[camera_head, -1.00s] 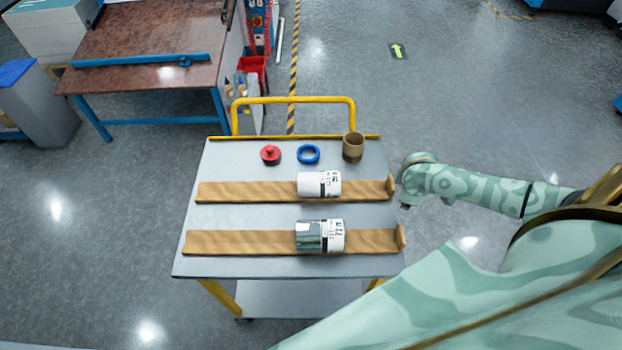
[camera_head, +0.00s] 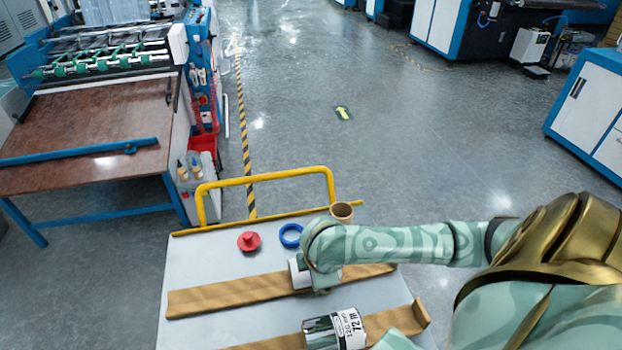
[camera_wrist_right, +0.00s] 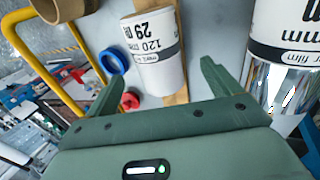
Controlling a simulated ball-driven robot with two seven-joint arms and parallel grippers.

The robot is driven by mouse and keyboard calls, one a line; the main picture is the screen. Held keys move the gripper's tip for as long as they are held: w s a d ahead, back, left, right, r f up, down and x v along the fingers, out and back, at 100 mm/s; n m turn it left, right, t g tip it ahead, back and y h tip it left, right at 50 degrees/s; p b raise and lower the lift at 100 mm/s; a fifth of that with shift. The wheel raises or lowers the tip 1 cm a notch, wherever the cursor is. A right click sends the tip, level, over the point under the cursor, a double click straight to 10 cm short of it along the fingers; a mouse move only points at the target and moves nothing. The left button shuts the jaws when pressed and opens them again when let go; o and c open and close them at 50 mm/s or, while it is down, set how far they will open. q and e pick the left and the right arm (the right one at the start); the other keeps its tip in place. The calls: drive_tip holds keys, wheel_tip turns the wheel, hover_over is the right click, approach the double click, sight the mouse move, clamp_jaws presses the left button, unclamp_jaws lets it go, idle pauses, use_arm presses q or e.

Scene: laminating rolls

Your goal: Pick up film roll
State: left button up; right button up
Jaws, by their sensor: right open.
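A white-labelled film roll (camera_head: 297,274) lies on the rear brown rail of the cart, partly hidden by my right arm. A second, shiny roll (camera_head: 335,330) with a white label lies on the front rail. My right gripper (camera_wrist_right: 157,85) is open and empty, and its two fingers point toward the white roll. That roll (camera_wrist_right: 153,50) shows between and beyond the fingertips in the wrist view. The shiny roll (camera_wrist_right: 284,45) stands to the right of the right finger there. In the head view the right hand is over the rear roll, and its fingers are mostly hidden.
A red knobbed piece (camera_head: 248,241), a blue ring (camera_head: 290,236) and a brown tube (camera_head: 341,213) stand along the cart's back edge. A yellow handle (camera_head: 265,180) rises behind them. The grey cart top (camera_head: 190,260) is bare at the left.

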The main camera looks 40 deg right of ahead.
drive_tip(key=shift+w+f, duration=0.1)
drive_tip(key=shift+f, duration=0.2)
drive_tip(key=shift+d+f, duration=0.15)
drive_tip(key=shift+f, duration=0.05)
drive_tip(key=b+x, duration=0.4)
drive_tip(key=x, duration=0.1)
drive_tip(key=shift+w+d+r, duration=0.1)
drive_tip(key=shift+w, duration=0.1)
use_arm(q)
drive_tip(key=f, duration=0.4)
drive_tip(key=shift+a, duration=0.25)
use_arm(e)
drive_tip(key=shift+r, duration=0.15)
use_arm(q)
drive_tip(key=shift+s, duration=0.2)
use_arm(e)
drive_tip(key=c, duration=1.1)
